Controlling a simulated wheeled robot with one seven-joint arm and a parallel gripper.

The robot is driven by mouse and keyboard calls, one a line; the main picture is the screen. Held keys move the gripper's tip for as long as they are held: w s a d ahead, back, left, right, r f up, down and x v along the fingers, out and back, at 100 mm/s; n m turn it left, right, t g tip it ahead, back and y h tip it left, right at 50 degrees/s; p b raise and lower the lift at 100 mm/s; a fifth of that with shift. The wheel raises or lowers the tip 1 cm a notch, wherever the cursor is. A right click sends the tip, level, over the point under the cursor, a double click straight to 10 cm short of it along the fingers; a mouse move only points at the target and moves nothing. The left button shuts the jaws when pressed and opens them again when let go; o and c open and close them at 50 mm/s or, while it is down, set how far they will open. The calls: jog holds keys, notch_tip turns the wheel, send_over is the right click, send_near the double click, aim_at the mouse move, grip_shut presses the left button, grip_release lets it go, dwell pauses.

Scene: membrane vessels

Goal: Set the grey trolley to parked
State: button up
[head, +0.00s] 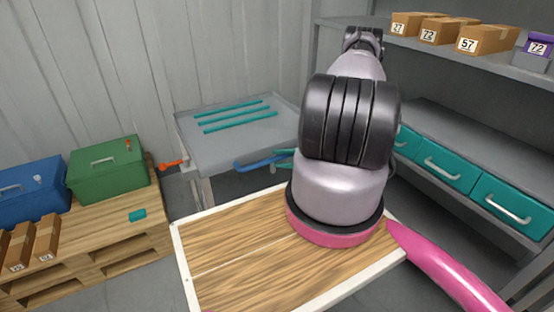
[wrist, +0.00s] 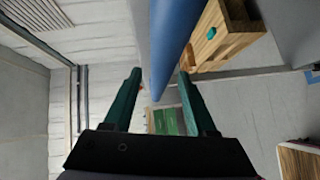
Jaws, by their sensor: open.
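The grey trolley (head: 222,144) stands beyond the wooden worktop, with several teal strips on its flat top. An orange lever (head: 172,164) sticks out at its front left corner. A blue bar (head: 255,162) shows along its front edge, partly hidden by my arm.
A wooden worktop with a white rim (head: 178,254) is in front. A pallet (head: 100,250) at left holds a green box (head: 107,172), a blue box (head: 28,190) and small brown boxes. Shelving (head: 440,75) with cartons and teal drawers (head: 450,168) stands at right.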

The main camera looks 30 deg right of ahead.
jog(key=shift+w+a, duration=0.45)
jog(key=shift+a, duration=0.05)
grip_shut()
dwell(1.2)
